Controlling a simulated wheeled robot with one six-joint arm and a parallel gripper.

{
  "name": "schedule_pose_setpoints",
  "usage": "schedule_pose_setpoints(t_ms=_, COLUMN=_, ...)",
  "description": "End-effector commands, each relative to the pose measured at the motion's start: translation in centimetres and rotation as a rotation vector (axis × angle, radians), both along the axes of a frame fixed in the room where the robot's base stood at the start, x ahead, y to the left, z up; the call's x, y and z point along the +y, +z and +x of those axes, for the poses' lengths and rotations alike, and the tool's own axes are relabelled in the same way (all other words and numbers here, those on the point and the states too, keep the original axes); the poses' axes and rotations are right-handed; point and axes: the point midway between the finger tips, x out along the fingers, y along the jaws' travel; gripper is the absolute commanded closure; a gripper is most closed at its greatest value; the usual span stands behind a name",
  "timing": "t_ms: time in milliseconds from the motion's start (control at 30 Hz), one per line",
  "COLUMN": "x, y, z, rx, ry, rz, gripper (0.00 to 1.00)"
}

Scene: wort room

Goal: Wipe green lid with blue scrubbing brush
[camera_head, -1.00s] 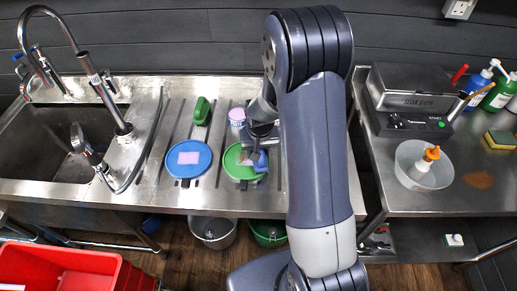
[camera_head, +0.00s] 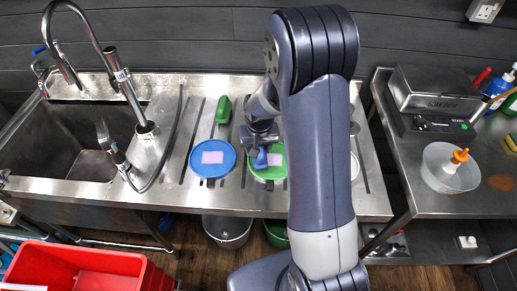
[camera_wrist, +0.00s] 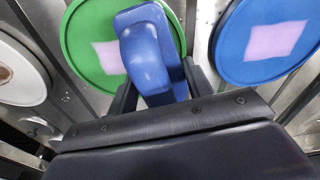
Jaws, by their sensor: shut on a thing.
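The green lid (camera_head: 268,174) lies on the ribbed steel drainer, partly hidden by my arm in the head view. In the wrist view the green lid (camera_wrist: 88,45) has a pale pink patch (camera_wrist: 108,57) on it. My gripper (camera_head: 262,150) is shut on the blue scrubbing brush (camera_head: 261,158) over the lid. The brush also shows in the wrist view (camera_wrist: 147,52), between the fingers, covering part of the lid. I cannot tell whether its bristles touch the lid.
A blue lid (camera_head: 212,158) with a pink patch lies left of the green one. A green brush (camera_head: 223,109) lies behind it. A white lid (camera_wrist: 20,72) is on the other side. A sink and tap (camera_head: 140,125) stand left; a grey appliance (camera_head: 435,95) stands right.

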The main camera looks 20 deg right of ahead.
Motion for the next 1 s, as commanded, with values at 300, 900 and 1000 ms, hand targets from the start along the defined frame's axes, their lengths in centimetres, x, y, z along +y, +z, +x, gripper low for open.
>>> schedule_pose_setpoints(t_ms=300, x=-0.1, y=4.0, z=0.2, rx=-0.007, ry=-0.001, rz=0.0, gripper=0.77)
schedule_pose_setpoints(t_ms=900, x=-0.3, y=7.2, z=0.1, rx=-0.005, ry=0.0, rz=0.0, gripper=0.77)
schedule_pose_setpoints(t_ms=1000, x=-0.3, y=7.2, z=0.1, rx=-0.005, ry=0.0, rz=0.0, gripper=0.77)
